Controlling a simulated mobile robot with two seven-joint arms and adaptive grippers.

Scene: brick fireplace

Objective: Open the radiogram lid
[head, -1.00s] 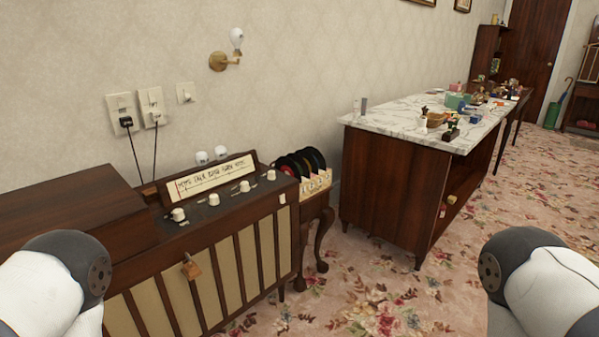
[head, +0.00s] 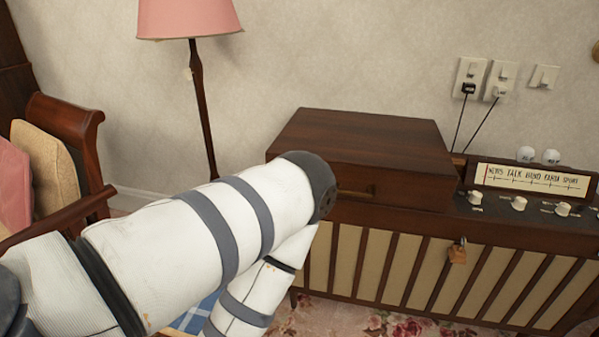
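The radiogram (head: 415,255) stands against the wall, a dark wooden cabinet with a slatted cream front. Its lid (head: 365,138) is the raised wooden box top on the left part, and it looks closed. A brass handle (head: 356,191) sits on the front of that raised part, partly hidden by my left arm. A dial panel (head: 531,179) with white knobs lies to the right of the lid. My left arm crosses the lower left of the view, its elbow in front of the lid's left front corner.
A wooden armchair (head: 68,125) with cushions stands at the left. A floor lamp with a pink shade (head: 188,18) stands behind, between chair and radiogram. Cords run from wall sockets (head: 468,80) behind the radiogram.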

